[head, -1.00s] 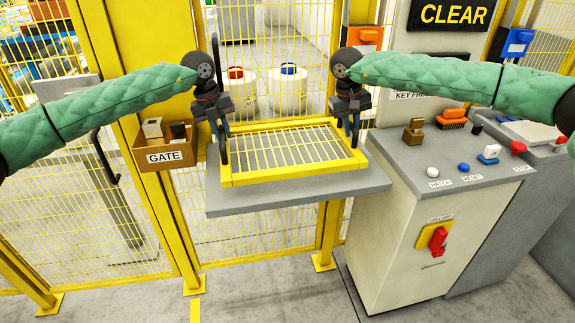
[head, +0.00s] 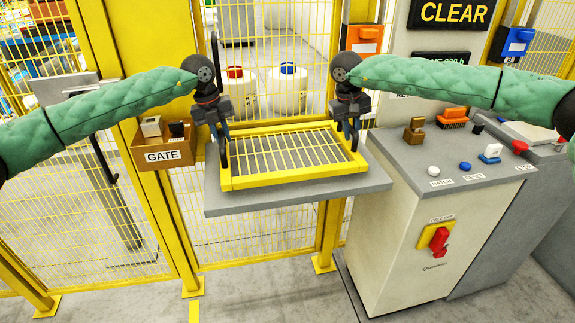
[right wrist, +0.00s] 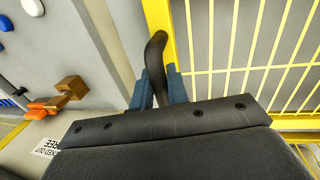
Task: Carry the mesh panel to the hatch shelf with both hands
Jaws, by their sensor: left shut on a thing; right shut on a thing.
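The mesh panel (head: 286,154), a yellow frame with yellow bars, is over the grey hatch shelf (head: 300,199). It looks level; I cannot tell whether it rests on the shelf or hangs just above it. My left gripper (head: 221,138) is shut on the panel's dark handle at its left side. My right gripper (head: 350,132) is shut on the dark handle at its right side. The right wrist view shows that handle (right wrist: 155,62) between the blue fingers of my right gripper (right wrist: 157,85), with the panel's yellow frame and bars (right wrist: 235,45) beside it.
A cardboard-brown GATE box (head: 165,153) hangs left of the shelf. A grey control cabinet (head: 430,220) with buttons stands close on the right. Yellow fence mesh (head: 255,230) is behind. Two white bobbins (head: 288,90) with red and blue tops stand beyond the hatch.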

